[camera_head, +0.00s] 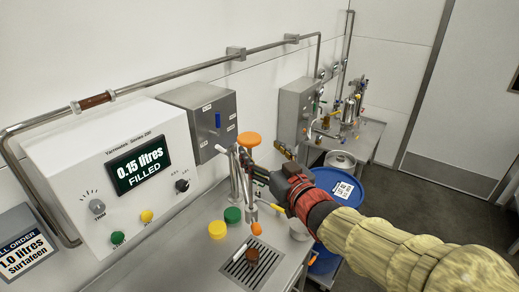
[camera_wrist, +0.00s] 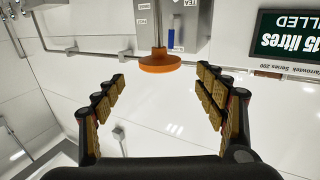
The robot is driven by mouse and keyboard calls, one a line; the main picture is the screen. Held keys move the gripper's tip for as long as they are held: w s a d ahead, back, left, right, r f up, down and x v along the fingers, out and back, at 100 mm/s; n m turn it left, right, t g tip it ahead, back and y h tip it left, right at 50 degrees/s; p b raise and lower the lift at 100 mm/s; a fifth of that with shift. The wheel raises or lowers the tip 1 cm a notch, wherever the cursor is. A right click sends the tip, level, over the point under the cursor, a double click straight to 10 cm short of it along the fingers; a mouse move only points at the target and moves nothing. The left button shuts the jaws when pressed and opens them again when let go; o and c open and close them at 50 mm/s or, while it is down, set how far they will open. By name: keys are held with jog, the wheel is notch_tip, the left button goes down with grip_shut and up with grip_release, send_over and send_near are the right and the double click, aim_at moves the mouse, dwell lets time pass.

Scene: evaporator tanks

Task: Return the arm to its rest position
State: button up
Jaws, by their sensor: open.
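My arm, in a yellowish sleeve with a red and black wrist, reaches in from the lower right in the head view. My gripper (camera_head: 262,172) is at the metal dispensing pipes in front of the machine. In the wrist view its two padded fingers (camera_wrist: 160,92) are spread wide with nothing between them. An orange round knob (camera_head: 249,140) is just beyond the fingertips; it also shows in the wrist view (camera_wrist: 160,63), apart from both fingers.
A white machine's display (camera_head: 140,165) reads "0.15 litres FILLED". Yellow (camera_head: 217,229) and green (camera_head: 233,214) caps lie on the counter. A blue drum (camera_head: 340,186) is behind my arm. Floor is clear at right.

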jog(key=s+d+f+m+g+h, duration=0.1)
jog(key=s+d+f+g+h, duration=0.25)
jog(key=d+f, duration=0.35)
jog(key=s+d+f+m+g+h, duration=0.1)
jog(key=s+d+f+g+h, duration=0.3)
jog(key=f, duration=0.5)
jog(key=s+d+m+g+b, duration=0.1)
jog(key=s+d, duration=0.1)
jog(key=s, duration=0.9)
jog(key=s+d+r+m+g+b, duration=0.1)
jog(key=s+d+m+g, duration=0.1)
jog(key=s, duration=1)
jog(key=shift+s+b, duration=0.15)
jog(key=shift+b, duration=0.15)
